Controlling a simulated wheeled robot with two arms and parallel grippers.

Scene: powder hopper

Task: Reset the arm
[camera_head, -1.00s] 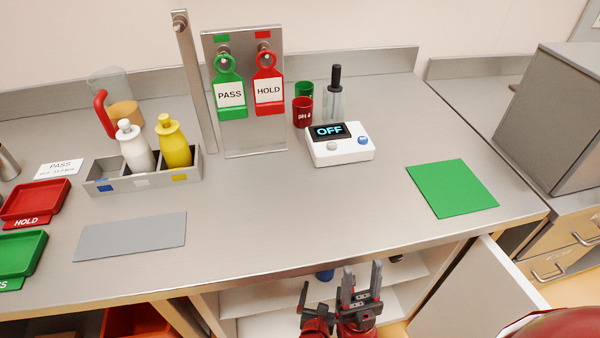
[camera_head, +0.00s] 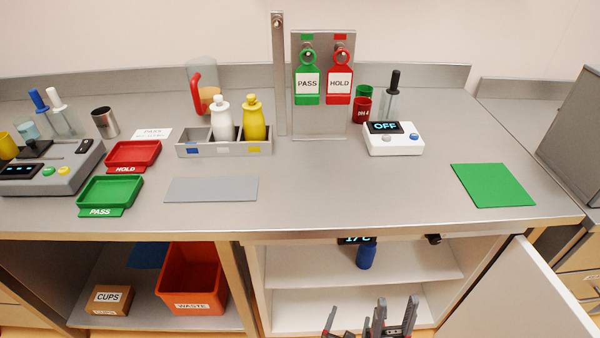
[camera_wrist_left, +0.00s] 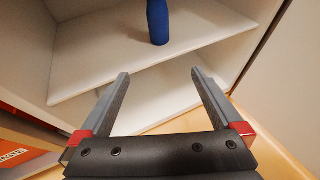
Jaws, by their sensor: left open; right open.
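My left gripper (camera_head: 348,318) is low at the bottom of the head view, in front of the open cabinet. In the left wrist view its two fingers (camera_wrist_left: 160,85) are spread with nothing between them. My right gripper (camera_head: 397,308) is just to its right, also open and empty. A blue bottle (camera_head: 366,256) stands on the upper shelf of the cabinet, beyond and above the grippers. It also shows in the left wrist view (camera_wrist_left: 158,22), apart from the fingers.
The cabinet door (camera_head: 515,295) stands open to the right of my grippers. The counter's front edge (camera_head: 300,234) is above them. An orange waste bin (camera_head: 190,282) is in the left bay. A green mat (camera_head: 492,185) and grey mat (camera_head: 211,189) lie bare on the counter.

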